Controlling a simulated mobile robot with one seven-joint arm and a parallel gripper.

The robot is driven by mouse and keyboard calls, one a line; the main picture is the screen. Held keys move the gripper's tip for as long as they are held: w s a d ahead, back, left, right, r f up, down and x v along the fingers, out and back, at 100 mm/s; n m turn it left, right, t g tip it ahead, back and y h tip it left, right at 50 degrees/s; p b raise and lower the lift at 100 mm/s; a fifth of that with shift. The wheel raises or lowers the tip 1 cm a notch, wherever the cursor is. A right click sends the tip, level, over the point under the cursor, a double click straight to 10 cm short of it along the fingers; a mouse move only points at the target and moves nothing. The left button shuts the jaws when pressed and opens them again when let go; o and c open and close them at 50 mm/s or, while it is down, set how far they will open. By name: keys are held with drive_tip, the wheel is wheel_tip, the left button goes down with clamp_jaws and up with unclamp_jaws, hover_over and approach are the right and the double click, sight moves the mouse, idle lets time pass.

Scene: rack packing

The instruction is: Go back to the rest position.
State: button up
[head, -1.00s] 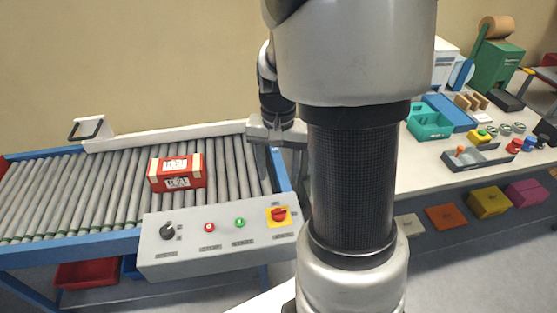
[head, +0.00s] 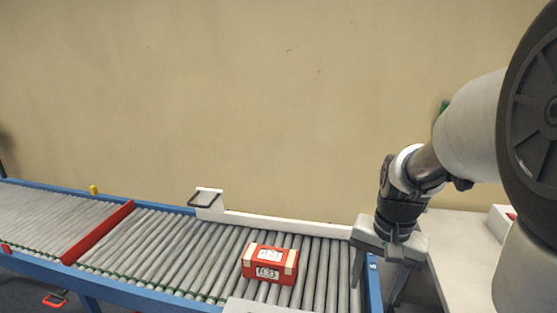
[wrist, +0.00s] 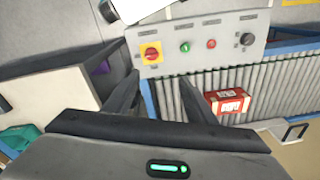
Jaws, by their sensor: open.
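My gripper (head: 376,280) hangs at the right end of the roller conveyor in the head view, fingers pointing down. Its two dark fingers also show in the wrist view (wrist: 155,88), spread apart with nothing between them. The gripper is open and empty. My arm reaches in from the right of the head view. A red box with white labels (head: 269,264) lies on the rollers to the left of the gripper, apart from it. The box also shows in the wrist view (wrist: 227,101), right of the fingers.
The roller conveyor (head: 150,249) has blue side rails and a red crossbar (head: 99,231). A control panel (wrist: 205,42) with a red knob and buttons lies beyond the fingertips in the wrist view. A pale worktop (head: 455,260) stands right of the conveyor. The wall behind is bare.

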drive_tip(key=s+a+r+n+t+p, duration=0.1)
drive_tip(key=s+a+r+n+t, duration=0.1)
drive_tip(key=r, duration=0.5)
drive_tip(key=s+a+r+n+t+p, duration=0.2)
drive_tip(key=s+a+r+n, duration=0.2)
drive_tip(key=s+a+r, duration=0.2)
drive_tip(key=s+r, duration=0.1)
drive_tip(key=s, duration=0.1)
drive_tip(key=shift+s+a+r+n+t, duration=0.25)
drive_tip(key=shift+s+a+n+t, duration=0.05)
drive_tip(key=shift+n+t, duration=0.1)
drive_tip(key=shift+w, duration=0.15)
